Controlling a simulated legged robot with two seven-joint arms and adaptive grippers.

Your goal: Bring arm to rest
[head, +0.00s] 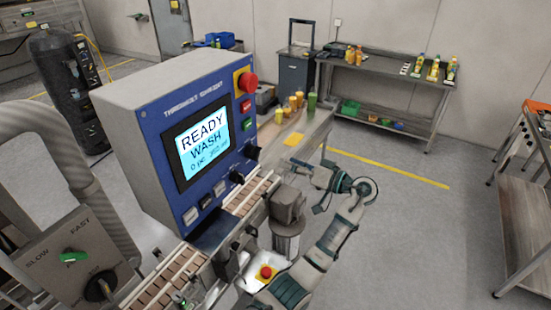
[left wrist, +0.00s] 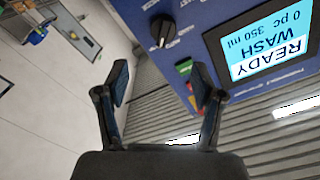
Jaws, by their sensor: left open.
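My left arm rises from the bottom of the head view and bends at a joint to the right of the conveyor. Its left gripper (head: 310,173) is in the air to the right of the blue control panel (head: 222,122). In the left wrist view the two dark fingers of the left gripper (left wrist: 160,88) are spread apart with nothing between them. The panel shows upside down there, with a black knob (left wrist: 162,31) beyond the fingers and a screen (left wrist: 264,45) reading READY, WASH. My right gripper is not in view.
A conveyor (head: 165,280) runs below the panel. A red emergency button (head: 265,272) sits low beside the arm. A table (head: 312,128) with several bottles stands behind the gripper. A shelf bench (head: 395,75) is at the wall. Open floor (head: 420,230) lies right of the arm.

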